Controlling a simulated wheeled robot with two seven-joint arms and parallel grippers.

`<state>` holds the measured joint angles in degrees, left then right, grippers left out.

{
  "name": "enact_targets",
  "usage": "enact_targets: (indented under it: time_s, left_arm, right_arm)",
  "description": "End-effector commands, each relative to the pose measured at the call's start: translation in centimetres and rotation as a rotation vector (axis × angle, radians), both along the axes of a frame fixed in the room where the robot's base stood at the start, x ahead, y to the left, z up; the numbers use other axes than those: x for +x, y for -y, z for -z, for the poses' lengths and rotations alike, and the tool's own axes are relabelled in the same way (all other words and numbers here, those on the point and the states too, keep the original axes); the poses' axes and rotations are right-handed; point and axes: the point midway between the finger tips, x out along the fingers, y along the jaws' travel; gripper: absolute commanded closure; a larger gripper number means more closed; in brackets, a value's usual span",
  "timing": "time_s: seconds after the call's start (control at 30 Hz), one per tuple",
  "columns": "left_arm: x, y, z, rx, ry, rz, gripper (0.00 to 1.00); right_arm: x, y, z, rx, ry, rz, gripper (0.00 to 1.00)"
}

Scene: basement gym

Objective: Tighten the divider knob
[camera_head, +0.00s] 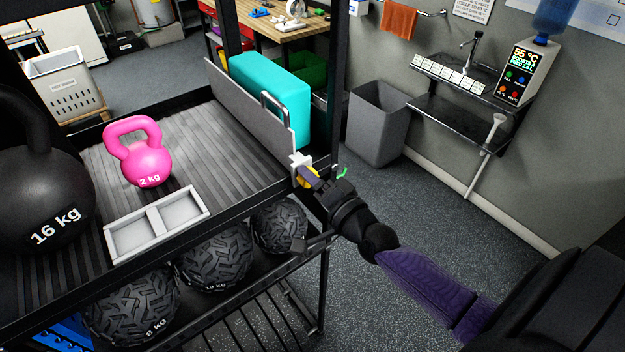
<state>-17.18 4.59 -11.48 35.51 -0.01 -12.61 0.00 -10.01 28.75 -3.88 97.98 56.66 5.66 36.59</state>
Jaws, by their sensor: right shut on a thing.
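The grey divider (246,112) stands upright across the right part of the rack's top shelf, with a metal loop handle near its front end. The yellow divider knob (306,177) sits at the divider's front end, by a white bracket (299,162) at the shelf's right front corner. My right gripper (316,182) reaches in from the lower right and is shut on the knob, whose far side is partly hidden by the fingers. My left gripper is not in view.
A pink 2 kg kettlebell (138,152), a black 16 kg kettlebell (40,190) and an empty white two-part tray (158,224) are on the shelf. A turquoise block (272,95) stands right of the divider. Tyre-tread balls (215,259) lie below.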

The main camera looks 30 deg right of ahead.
Motion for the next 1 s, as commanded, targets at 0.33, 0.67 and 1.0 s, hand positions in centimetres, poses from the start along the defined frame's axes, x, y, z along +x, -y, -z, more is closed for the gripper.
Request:
enact_targets:
  time_s: [0.33,0.67,1.0]
  left_arm:
    - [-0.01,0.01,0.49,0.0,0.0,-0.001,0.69]
    - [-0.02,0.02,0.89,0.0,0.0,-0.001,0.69]
    - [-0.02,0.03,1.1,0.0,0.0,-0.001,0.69]
  right_arm:
    - [0.0,0.01,0.08,0.319,-0.025,0.0,1.0]
    - [0.0,0.01,0.08,0.569,-0.043,0.0,1.0]
    - [0.0,0.01,0.08,0.705,-0.055,0.001,1.0]
